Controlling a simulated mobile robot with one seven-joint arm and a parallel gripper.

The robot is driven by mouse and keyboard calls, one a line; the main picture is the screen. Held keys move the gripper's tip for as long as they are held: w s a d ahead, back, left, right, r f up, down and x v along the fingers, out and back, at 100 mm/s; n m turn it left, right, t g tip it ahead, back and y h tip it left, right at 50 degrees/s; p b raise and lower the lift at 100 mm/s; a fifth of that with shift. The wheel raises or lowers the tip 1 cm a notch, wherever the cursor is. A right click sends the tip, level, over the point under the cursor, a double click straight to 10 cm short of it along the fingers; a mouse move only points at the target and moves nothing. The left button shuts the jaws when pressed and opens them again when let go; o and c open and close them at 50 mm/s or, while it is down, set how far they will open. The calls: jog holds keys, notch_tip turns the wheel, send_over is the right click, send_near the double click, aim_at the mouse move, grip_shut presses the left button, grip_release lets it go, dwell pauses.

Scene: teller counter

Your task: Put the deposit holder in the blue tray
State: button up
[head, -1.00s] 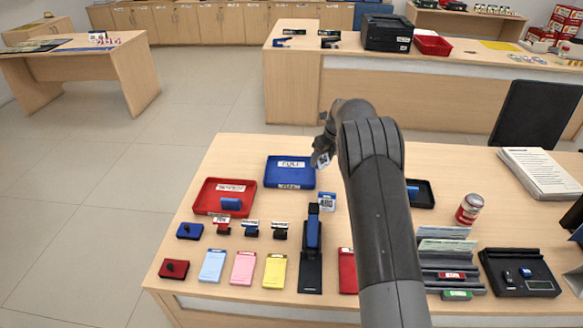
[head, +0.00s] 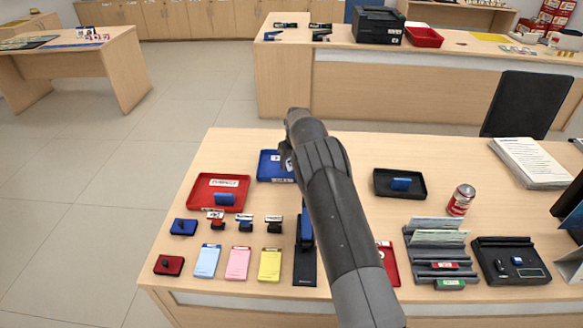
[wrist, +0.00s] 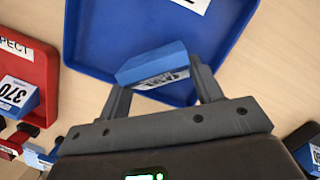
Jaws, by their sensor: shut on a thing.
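My gripper (wrist: 162,88) is shut on a blue block-shaped holder with a white printed label, which I take as the deposit holder (wrist: 150,62). In the wrist view the holder is seen over the blue tray (wrist: 100,38); I cannot tell its height above the floor of the tray. In the head view the blue tray (head: 268,166) lies at the back of the counter, and my arm covers its right part. My gripper (head: 287,163) is at that right part, largely hidden by the arm, and the holder cannot be made out there.
A red tray (head: 205,205) holding a blue labelled holder (head: 224,199) stands left of the blue tray. A black tray (head: 415,192) with another blue holder (head: 401,184) is to the right. Stamps and coloured pads line the front. Another blue labelled item (wrist: 308,152) shows at lower right.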

jog(key=shift+s+x, duration=0.15)
jog(key=shift+x, duration=0.65)
jog(key=shift+s+x, duration=0.15)
jog(key=shift+x, duration=0.65)
jog(key=shift+d+f, duration=0.15)
jog(key=shift+d, duration=0.1)
jog(key=o, duration=1.1)
jog(key=shift+f, duration=0.1)
jog(key=shift+c, duration=0.2)
